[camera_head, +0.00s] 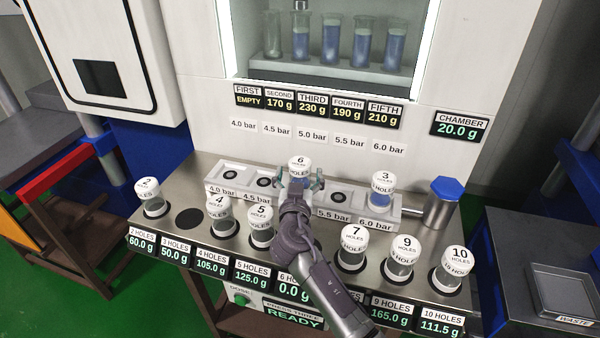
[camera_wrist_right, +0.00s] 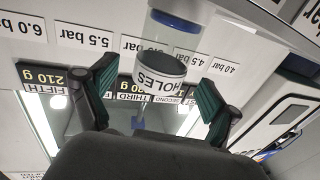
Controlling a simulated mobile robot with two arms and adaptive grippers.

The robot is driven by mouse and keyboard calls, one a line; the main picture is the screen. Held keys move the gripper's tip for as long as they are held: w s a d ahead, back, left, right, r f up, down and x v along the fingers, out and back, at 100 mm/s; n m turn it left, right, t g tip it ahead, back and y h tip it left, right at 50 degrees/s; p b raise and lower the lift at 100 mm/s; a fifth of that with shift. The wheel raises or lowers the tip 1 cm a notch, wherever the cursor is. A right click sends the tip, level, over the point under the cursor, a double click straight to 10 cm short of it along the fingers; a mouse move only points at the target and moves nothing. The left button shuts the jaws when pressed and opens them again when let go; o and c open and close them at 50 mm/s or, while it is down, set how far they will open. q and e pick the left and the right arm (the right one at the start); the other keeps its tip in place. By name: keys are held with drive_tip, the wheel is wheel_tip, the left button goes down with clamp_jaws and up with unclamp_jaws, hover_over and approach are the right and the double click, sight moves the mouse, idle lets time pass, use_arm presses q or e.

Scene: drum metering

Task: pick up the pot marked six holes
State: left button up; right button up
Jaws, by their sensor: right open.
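The pot marked six holes (camera_head: 299,163) stands at the 5.0 bar place in the middle of the raised metal rail. Its white cap shows above my right gripper (camera_head: 299,183), while its lower body is hidden behind the gripper and wrist. In the right wrist view the picture is turned over, and a pot with a white "HOLES" label (camera_wrist_right: 158,82) sits between the two green-padded fingers of my right gripper (camera_wrist_right: 157,78). The fingers are open, with a gap on each side of the pot. My left gripper is not in view.
The 3-hole pot (camera_head: 382,182) stands at the rail's right end. Pots 4 (camera_head: 220,215) and 5 (camera_head: 261,225) stand in front to the left, pots 7 (camera_head: 352,247) and 9 (camera_head: 401,260) to the right. A blue-capped cylinder (camera_head: 443,195) is beside the rail.

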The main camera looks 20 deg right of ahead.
drive_tip(key=shift+x, duration=1.55)
drive_tip(key=shift+s+f, duration=0.1)
drive_tip(key=shift+c, duration=0.4)
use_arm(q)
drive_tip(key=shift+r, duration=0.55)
use_arm(e)
drive_tip(key=c, duration=1.4)
